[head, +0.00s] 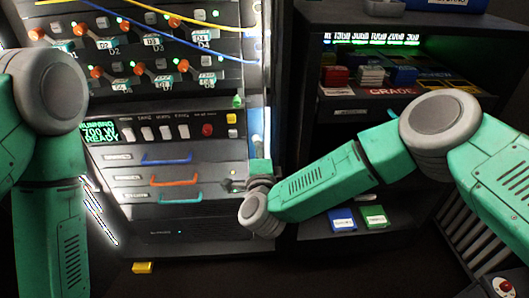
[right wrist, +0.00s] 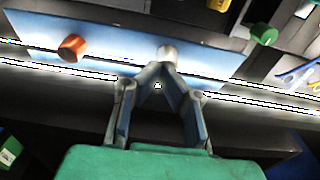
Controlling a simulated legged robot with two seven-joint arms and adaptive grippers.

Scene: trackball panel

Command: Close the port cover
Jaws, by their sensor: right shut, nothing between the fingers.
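A narrow pale-blue upright plate (head: 257,128) stands at the right edge of the lit control panel. It may be the port cover seen nearly edge-on; I cannot tell for sure. In the right wrist view a pale-blue plate (right wrist: 120,42) carries an orange knob (right wrist: 73,47) and a pale knob (right wrist: 167,51). My left gripper is out of view.
The panel has orange-capped connectors (head: 133,67), white switches (head: 148,133) and drawers with blue (head: 167,160) and orange (head: 174,182) handles. A dark shelf (head: 335,103) with coloured boxes stands at right. A yellow block (head: 143,268) lies on the floor.

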